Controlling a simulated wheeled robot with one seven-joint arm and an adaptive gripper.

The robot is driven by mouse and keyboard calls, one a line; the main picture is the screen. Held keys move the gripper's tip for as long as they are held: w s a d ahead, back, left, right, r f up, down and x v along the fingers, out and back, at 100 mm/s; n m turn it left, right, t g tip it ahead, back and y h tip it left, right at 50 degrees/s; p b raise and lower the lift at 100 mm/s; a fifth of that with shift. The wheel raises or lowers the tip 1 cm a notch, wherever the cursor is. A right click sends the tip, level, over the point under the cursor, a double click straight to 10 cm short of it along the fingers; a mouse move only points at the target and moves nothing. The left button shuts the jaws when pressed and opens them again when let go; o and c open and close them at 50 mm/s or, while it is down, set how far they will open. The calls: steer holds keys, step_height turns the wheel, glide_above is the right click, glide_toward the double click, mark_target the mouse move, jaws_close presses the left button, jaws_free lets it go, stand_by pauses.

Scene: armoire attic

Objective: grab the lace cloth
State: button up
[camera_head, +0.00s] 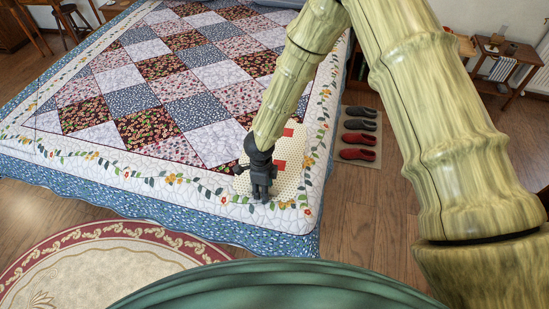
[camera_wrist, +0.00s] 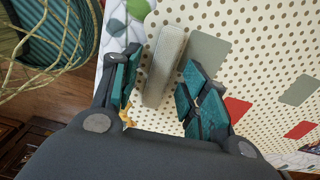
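A pale grey oblong piece (camera_wrist: 165,62), possibly the folded lace cloth, lies on a cream dotted surface (camera_wrist: 265,75) with red and grey patches. I cannot tell for sure which of the two is the lace cloth. My gripper (camera_wrist: 160,88) is open, its teal-padded fingers on either side of the near part of the pale piece, with gaps showing. In the head view my gripper (camera_head: 260,187) points down over the near corner of the bed, at the edge of the cream dotted surface (camera_head: 289,180). The pale piece is hidden there.
The bed (camera_head: 190,110) has a patchwork quilt with a floral border. Several slippers (camera_head: 358,139) lie on a mat to its right. A round rug (camera_head: 110,265) is on the wooden floor in front. A small wooden table (camera_head: 507,52) stands at the far right.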

jaws_close()
steer(key=shift+r, duration=0.15)
